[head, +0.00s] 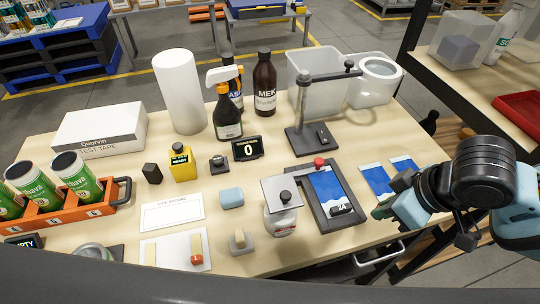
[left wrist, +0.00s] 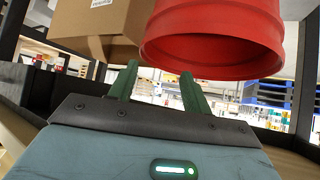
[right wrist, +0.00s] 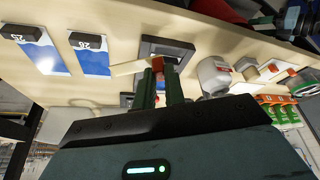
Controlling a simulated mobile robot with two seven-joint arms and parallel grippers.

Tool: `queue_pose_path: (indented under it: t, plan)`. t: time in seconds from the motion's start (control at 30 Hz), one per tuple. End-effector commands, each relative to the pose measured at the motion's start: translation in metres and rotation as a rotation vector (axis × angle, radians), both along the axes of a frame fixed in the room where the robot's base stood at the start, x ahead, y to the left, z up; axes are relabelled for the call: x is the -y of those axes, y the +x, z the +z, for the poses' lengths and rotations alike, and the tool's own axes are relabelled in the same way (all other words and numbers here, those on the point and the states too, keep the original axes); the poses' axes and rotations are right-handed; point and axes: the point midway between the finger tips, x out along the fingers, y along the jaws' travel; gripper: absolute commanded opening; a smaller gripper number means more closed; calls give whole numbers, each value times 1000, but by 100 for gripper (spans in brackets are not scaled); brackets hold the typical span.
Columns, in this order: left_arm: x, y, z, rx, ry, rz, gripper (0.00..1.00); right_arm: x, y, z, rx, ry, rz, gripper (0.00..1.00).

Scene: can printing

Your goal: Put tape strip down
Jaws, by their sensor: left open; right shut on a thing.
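My right gripper (head: 384,210) reaches in from the right, beside the dark printing frame (head: 347,228) and the blue-white sheets. In the right wrist view, my right gripper (right wrist: 164,68) is shut on a tape strip (right wrist: 128,67). The strip is tan, sticks out to the left of the fingertips, and has a red part between them. In the head view the held strip cannot be made out. Similar strips lie on a white plate (head: 176,262), one with a red end. My left gripper (left wrist: 157,76) is open and empty, outside the head view.
A grey-white jar (head: 282,222) stands left of the frame, with a red knob (head: 319,162) behind it. A stand (head: 303,140) and clear tubs are further back. A red bucket (left wrist: 215,35) and cardboard box (left wrist: 100,25) are near my left gripper.

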Motion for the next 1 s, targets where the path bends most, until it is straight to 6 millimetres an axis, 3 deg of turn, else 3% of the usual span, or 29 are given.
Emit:
queue_pose_path:
  t: [0.2, 0.43, 0.6, 0.7, 1.0]
  plan:
    - [-3, -1, -2, -3, 8, -5, 49, 11, 25, -11, 0, 1, -432, 0]
    - [-7, -2, -3, -3, 17, -12, 49, 22, 41, -17, -1, 0, -750, 0]
    - [-7, -2, -3, -3, 18, -11, 49, 26, 45, -19, -2, 1, -833, 0]
    - [-6, -2, -3, -3, 17, -10, 36, 26, 45, -19, -2, 1, -839, 0]
    - [-5, -2, -3, -4, 13, -6, 36, 26, 45, -19, -3, 1, -836, 0]
